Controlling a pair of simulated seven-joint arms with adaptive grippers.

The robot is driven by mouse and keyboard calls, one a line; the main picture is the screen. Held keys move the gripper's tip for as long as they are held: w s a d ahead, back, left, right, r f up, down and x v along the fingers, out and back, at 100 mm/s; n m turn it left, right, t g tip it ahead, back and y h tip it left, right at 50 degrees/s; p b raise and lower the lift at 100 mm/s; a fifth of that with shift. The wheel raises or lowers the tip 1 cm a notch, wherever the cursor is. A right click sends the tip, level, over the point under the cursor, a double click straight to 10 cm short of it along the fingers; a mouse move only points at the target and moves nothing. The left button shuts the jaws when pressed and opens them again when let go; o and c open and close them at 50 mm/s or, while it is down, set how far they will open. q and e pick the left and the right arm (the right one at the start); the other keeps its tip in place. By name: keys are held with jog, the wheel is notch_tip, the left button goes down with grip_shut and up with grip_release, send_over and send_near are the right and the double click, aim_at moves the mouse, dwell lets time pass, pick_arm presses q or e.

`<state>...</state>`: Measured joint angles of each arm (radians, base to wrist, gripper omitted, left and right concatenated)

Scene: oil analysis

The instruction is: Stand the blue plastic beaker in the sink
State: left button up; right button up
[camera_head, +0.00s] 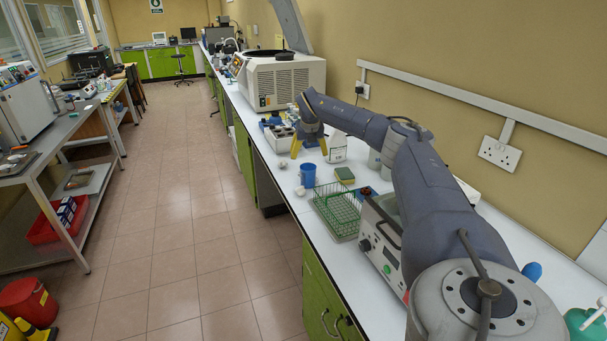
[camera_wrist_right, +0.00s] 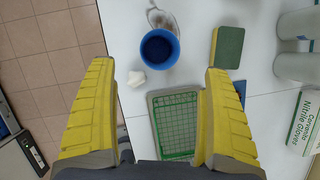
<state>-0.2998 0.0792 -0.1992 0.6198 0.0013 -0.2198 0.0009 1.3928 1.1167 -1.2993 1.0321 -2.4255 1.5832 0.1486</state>
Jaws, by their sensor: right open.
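The blue plastic beaker (camera_head: 307,174) stands upright on the white bench top, behind the green wire basket. It also shows from above in the right wrist view (camera_wrist_right: 159,47), with its open mouth facing the camera. My left gripper is out of view. I cannot make out a sink in these frames.
The green wire basket (camera_head: 329,211) stands nearer on the bench. A yellow-green sponge (camera_head: 345,174) lies right of the beaker, and a small white object (camera_wrist_right: 136,79) lies beside it. White bottles (camera_wrist_right: 296,68), a glove box (camera_wrist_right: 306,123) and a centrifuge (camera_head: 287,82) are around.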

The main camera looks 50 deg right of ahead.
aim_at(308, 174)
jog(key=shift+x, duration=7.05)
jog(key=shift+s+a+f, duration=0.1)
jog(key=shift+a, duration=0.1)
jog(key=shift+c, duration=0.2)
jog(key=c, duration=1.2)
